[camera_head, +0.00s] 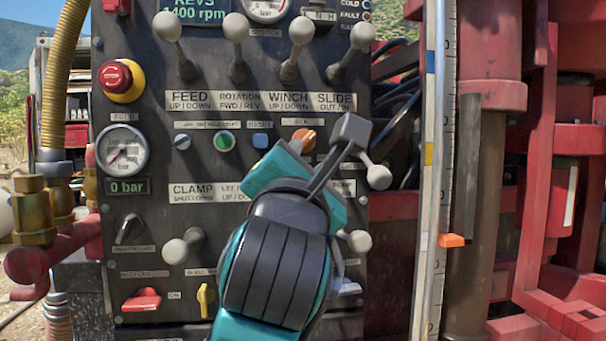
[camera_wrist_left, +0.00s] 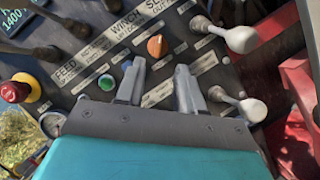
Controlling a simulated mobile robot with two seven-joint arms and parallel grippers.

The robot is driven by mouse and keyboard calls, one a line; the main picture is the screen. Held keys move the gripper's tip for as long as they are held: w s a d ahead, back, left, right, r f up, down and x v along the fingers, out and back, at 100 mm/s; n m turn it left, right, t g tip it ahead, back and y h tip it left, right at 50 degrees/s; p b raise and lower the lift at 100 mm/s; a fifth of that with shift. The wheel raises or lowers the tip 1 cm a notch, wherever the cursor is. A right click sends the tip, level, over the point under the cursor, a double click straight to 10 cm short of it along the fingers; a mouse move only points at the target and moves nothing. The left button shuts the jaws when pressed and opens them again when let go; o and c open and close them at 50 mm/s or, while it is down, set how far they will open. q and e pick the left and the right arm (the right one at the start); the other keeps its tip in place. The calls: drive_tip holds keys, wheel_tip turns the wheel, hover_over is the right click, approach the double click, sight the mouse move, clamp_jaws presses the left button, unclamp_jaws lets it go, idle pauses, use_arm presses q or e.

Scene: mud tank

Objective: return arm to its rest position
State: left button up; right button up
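My left arm, teal and dark grey, rises from the bottom of the head view in front of the control panel (camera_head: 260,80). My left gripper (camera_head: 342,152) is beside a white-knobbed lever (camera_head: 379,177), at the panel's right side. In the left wrist view the two grey fingers of the gripper (camera_wrist_left: 160,76) stand apart with nothing between them, and the panel lies beyond. An orange knob (camera_wrist_left: 157,46) shows past the fingertips, and a green button (camera_wrist_left: 106,82) to their left. My right gripper is not in view.
Several white-knobbed levers (camera_head: 235,27) line the panel top. A red stop button (camera_head: 116,77) and a gauge (camera_head: 122,149) are at its left. A measuring rail (camera_head: 430,170) with an orange pointer (camera_head: 451,240) and red machinery (camera_head: 545,160) stand to the right.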

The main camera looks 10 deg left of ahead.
use_arm(q)
drive_tip(key=shift+s+d+f, duration=0.1)
drive_tip(key=shift+s+f, duration=0.05)
drive_tip(key=shift+s, duration=0.55)
